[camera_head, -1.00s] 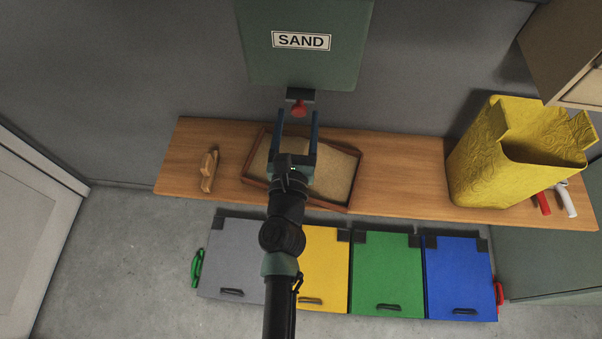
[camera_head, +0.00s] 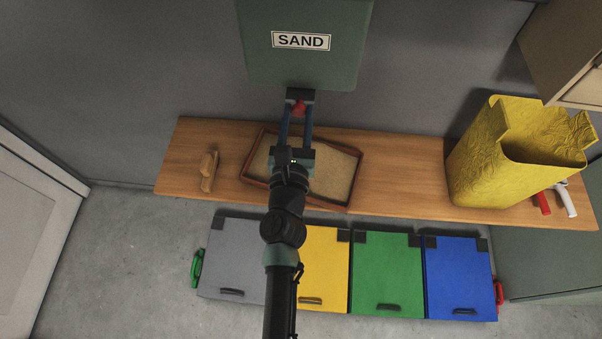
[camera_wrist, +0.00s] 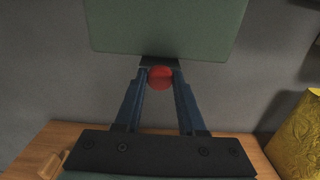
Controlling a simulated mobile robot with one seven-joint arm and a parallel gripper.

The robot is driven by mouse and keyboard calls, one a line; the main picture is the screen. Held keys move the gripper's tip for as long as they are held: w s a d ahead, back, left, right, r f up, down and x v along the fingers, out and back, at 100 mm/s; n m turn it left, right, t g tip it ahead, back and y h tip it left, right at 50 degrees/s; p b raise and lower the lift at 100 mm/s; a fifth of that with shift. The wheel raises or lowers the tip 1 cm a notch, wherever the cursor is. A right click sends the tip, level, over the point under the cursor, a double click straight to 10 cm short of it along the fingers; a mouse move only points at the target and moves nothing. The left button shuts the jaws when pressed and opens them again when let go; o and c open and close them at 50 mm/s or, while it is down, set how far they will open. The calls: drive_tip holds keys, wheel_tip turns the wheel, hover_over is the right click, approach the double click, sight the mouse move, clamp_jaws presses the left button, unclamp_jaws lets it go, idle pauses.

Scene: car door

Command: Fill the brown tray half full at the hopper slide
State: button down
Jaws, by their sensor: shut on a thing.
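The green hopper (camera_head: 304,68) with a SAND label hangs on the wall above the bench. Its red slide knob (camera_head: 299,108) sits under the hopper's bottom edge. My gripper (camera_head: 298,112) is shut on the red knob; in the wrist view the knob (camera_wrist: 160,78) shows between the two blue fingertips. The brown tray (camera_head: 349,205) lies on the bench below the hopper, with an even-looking layer of sand in it. My arm hides part of the tray. Whether sand is falling cannot be seen.
A small wooden block-like object (camera_head: 209,171) lies left of the tray on the wooden bench (camera_head: 405,178). A yellow sack (camera_head: 500,165) stands at the right, near red and white handled items. Grey, yellow, green and blue bins (camera_head: 387,280) stand below.

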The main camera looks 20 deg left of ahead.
drive_tip(key=shift+v, duration=2.05)
drive_tip(key=shift+x, duration=2.05)
unclamp_jaws()
drive_tip(key=shift+s, duration=0.1)
drive_tip(key=b+v, duration=0.1)
drive_tip(key=v, duration=0.7)
